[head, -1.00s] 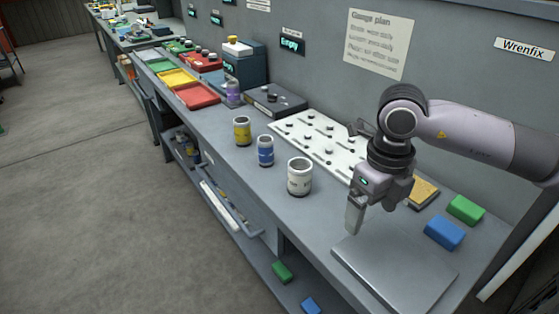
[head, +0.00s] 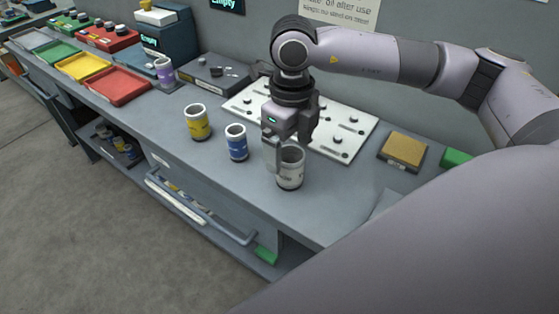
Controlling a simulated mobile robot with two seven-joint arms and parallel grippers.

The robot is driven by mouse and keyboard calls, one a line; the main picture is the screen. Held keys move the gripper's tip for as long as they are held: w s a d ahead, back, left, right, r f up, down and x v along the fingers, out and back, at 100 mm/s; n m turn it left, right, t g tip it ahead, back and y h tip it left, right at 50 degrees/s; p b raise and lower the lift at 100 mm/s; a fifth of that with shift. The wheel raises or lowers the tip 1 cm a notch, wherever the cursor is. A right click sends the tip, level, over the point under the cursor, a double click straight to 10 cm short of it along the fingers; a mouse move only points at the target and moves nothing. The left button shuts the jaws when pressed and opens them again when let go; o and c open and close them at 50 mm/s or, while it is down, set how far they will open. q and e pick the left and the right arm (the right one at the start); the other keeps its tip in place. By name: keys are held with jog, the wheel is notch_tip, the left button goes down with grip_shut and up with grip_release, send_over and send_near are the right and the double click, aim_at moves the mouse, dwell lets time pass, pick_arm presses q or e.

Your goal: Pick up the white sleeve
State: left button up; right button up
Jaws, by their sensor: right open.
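The white sleeve (head: 291,172) is a short hollow cylinder with dark marks, standing upright on the grey bench. My right gripper (head: 276,150) is open and points down at the sleeve. One finger shows at the left side of its rim; the other finger is hard to make out. I cannot tell whether the finger touches the sleeve or reaches inside it. My left gripper is not in view.
A blue sleeve (head: 236,143) and a yellow sleeve (head: 198,123) stand just left of the white one. A white pegged board (head: 357,141) lies behind. A yellow-topped block (head: 403,151) sits to the right. The bench's front edge (head: 232,210) is close.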

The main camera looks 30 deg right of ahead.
aim_at(290, 168)
jog(key=f, duration=0.2)
jog(key=f+p, duration=0.1)
jog(key=f, duration=0.3)
jog(key=shift+w+d+f, duration=0.1)
jog(key=shift+d+f, duration=0.2)
jog(key=shift+f, duration=0.05)
jog(key=c, duration=1.5)
jog(key=shift+w+r, duration=0.1)
jog(key=shift+r, duration=0.1)
notch_tip(290, 168, up, 20)
jog(key=shift+f+b, duration=0.1)
jog(key=shift+b, duration=0.35)
